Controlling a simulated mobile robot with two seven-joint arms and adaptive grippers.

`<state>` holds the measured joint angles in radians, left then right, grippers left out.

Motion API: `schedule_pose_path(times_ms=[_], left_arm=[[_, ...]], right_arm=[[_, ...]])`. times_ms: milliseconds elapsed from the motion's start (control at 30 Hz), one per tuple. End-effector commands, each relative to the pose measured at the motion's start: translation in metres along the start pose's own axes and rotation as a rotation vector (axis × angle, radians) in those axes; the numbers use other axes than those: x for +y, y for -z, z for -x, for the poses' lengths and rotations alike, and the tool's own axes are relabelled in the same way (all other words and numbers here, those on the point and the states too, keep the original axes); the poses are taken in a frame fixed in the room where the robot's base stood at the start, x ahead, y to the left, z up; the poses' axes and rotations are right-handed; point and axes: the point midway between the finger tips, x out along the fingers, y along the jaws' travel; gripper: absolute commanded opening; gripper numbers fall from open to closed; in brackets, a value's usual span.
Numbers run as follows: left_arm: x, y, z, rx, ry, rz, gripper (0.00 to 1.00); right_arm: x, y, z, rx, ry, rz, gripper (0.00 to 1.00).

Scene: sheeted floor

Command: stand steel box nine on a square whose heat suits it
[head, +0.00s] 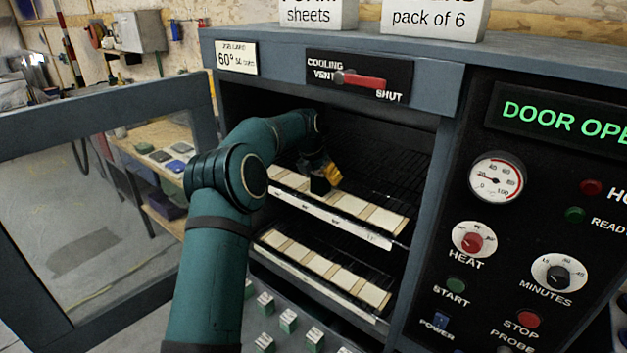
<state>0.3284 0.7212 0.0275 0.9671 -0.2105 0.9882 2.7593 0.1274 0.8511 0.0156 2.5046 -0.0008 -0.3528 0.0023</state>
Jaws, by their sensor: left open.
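My left gripper (326,180) reaches through the open oven front and is over the upper shelf (345,222), near its row of cream squares (348,204). It is open; its orange-yellow part shows, but the fingertips are small and partly hidden. A lower shelf (318,285) carries another row of cream squares (318,264). Several small green boxes with pale labelled tops (288,320) stand below the oven front. Their labels are too small to read, so I cannot tell which is steel box nine. My right gripper is not in view.
The oven door (100,105) stands open at left. A red vent lever (360,80) sits above the opening. The panel at right shows DOOR OPE, a round gauge (497,178) and a red heat knob (470,243). A card (237,58) reads 60°. A workbench (160,150) stands behind.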

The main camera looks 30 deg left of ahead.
Motion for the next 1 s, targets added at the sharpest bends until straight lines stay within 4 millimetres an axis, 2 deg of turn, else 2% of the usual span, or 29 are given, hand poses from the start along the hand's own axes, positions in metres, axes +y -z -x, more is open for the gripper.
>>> schedule_pose_path(times_ms=[133, 800, 1000], left_arm=[[0.000, 0.001, 0.017, -0.002, -0.002, 0.000, 0.78], [0.001, 0.092, 0.051, -0.001, 0.000, 0.002, 0.78], [0.001, 0.107, 0.058, -0.001, 0.000, 0.000, 0.78]], right_arm=[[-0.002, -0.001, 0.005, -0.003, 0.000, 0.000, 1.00], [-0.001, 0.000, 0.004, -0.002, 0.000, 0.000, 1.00], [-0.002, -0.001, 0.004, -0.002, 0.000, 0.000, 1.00]])
